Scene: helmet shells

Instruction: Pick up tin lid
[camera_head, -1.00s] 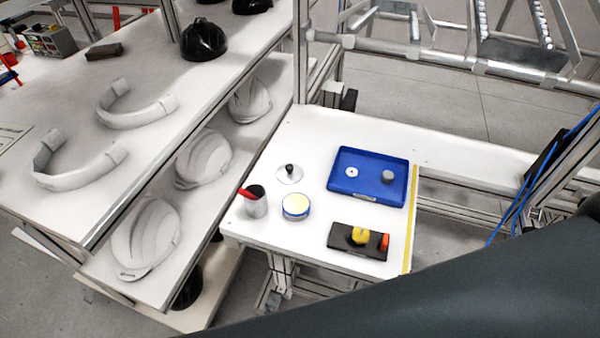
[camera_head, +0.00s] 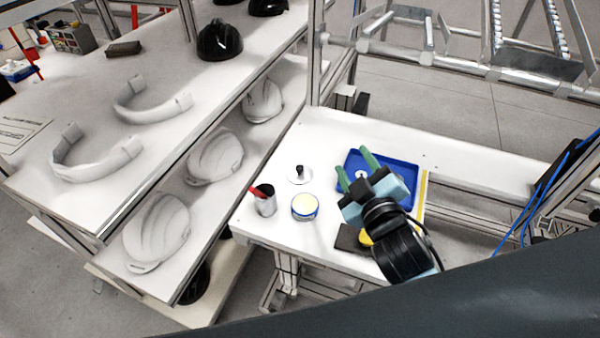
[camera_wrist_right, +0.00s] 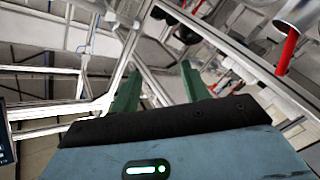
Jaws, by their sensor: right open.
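The tin lid (camera_head: 300,178) is a flat silver disc with a black knob, lying on the small white table. A round tin (camera_head: 305,209) with a blue side and pale yellow inside stands just in front of it. My right gripper (camera_head: 356,165) is open and empty, above the blue tray and to the right of the lid. Its green fingers also show in the right wrist view (camera_wrist_right: 158,85), apart with nothing between them. The lid cannot be made out in the wrist view. My left gripper is not in view.
A metal cup (camera_head: 265,203) with a red item stands left of the tin. The blue tray (camera_head: 400,172) and a dark block (camera_head: 350,239) are partly hidden by my right arm. Shelves with white helmet shells (camera_head: 215,157) stand to the left.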

